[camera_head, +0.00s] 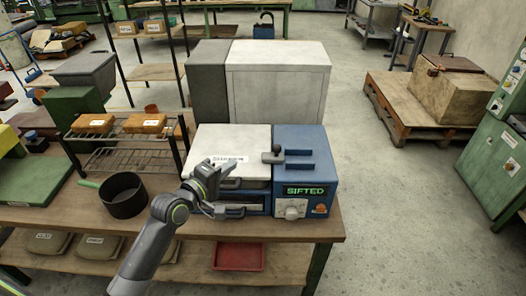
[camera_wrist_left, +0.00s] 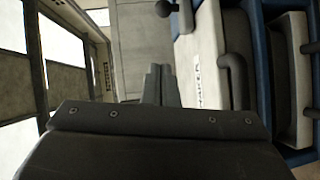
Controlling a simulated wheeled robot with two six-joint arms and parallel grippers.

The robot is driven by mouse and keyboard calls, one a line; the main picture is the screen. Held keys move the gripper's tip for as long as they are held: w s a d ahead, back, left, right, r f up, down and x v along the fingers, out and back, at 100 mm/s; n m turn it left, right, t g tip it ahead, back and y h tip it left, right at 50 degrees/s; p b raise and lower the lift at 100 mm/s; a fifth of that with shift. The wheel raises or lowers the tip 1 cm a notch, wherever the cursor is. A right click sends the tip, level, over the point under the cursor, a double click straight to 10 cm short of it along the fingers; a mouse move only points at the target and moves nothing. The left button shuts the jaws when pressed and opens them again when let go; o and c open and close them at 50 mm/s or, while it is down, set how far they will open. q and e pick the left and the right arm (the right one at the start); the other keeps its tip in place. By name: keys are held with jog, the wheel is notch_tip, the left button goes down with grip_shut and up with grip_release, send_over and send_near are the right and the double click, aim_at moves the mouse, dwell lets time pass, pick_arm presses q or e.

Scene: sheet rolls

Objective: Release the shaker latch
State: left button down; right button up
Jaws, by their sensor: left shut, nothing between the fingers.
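The shaker (camera_head: 304,176) is a blue and white machine on the workbench, with a green display reading SIFTED. A black latch lever with a round knob (camera_head: 277,151) lies on its top, where the white lid (camera_head: 240,142) meets the blue housing. The knob also shows at the top of the left wrist view (camera_wrist_left: 163,8). My left gripper (camera_head: 209,165) is over the left front of the shaker, left of the latch and apart from it. Its fingers (camera_wrist_left: 160,84) are together and empty. It partly hides the shaker's left front. My right gripper is not in view.
A black pan (camera_head: 124,196) and a wire rack with orange boxes (camera_head: 145,123) stand left of the shaker. A large grey-white cabinet (camera_head: 277,80) stands behind it. Black handles (camera_head: 236,212) stick out at the shaker's front. A red tray (camera_head: 238,257) lies on the lower shelf.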

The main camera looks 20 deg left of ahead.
pick_arm(q)
jog(key=shift+w+a, duration=0.1)
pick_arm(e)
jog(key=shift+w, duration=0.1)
pick_arm(q)
jog(key=shift+w, duration=0.1)
jog(key=shift+w+d, duration=0.2)
jog(key=shift+w, duration=0.05)
jog(key=p, duration=0.1)
send_over(264, 167)
jog(key=s+a, duration=0.2)
jog(key=a, duration=0.2)
jog(key=shift+w+d+f, duration=0.1)
jog(key=shift+d+f, duration=0.1)
jog(key=shift+f, duration=0.45)
jog(key=d, duration=0.1)
jog(key=w+p, duration=0.1)
jog(key=d, duration=0.1)
jog(key=shift+w+d+f, duration=0.3)
jog(key=shift+d, duration=0.05)
jog(key=shift+w+d+f, duration=0.15)
jog(key=shift+d, duration=0.25)
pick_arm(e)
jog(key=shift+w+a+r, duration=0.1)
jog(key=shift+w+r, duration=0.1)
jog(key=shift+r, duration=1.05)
